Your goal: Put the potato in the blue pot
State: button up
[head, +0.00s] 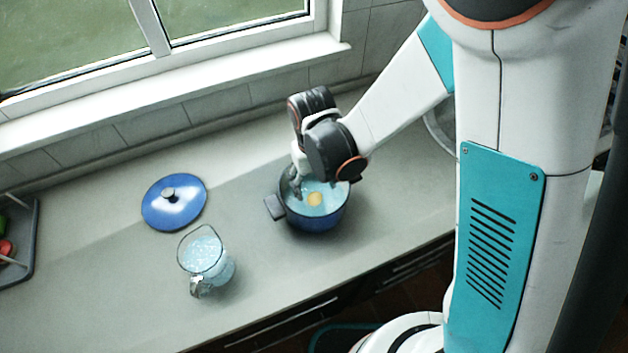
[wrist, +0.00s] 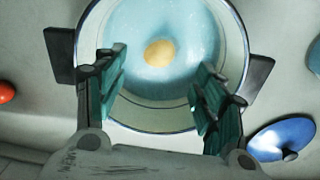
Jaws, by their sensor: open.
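The blue pot (head: 316,218) stands uncovered on the counter in the head view, with dark handles and a pale blue inside. It also fills the top of the wrist view (wrist: 236,62). The potato (head: 314,199), small and yellow-tan, lies inside the pot near the middle of its floor, and shows in the wrist view (wrist: 159,53). My gripper (wrist: 160,85) is open over the pot, its two fingers apart on either side below the potato and not touching it. In the head view my gripper (head: 297,183) is at the pot's left back, with its fingertips partly hidden.
A blue lid (head: 174,202) lies on the counter left of the pot. A glass pitcher (head: 206,258) stands in front of the lid. A dark tray (head: 25,255) with vegetables is at the far left. The window wall runs behind; the counter (head: 110,290) is bare at front left.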

aim_at(314, 198)
dwell(0.3)
notch_tip(314, 198, up, 7)
jog(key=p, duration=0.4)
dwell(0.4)
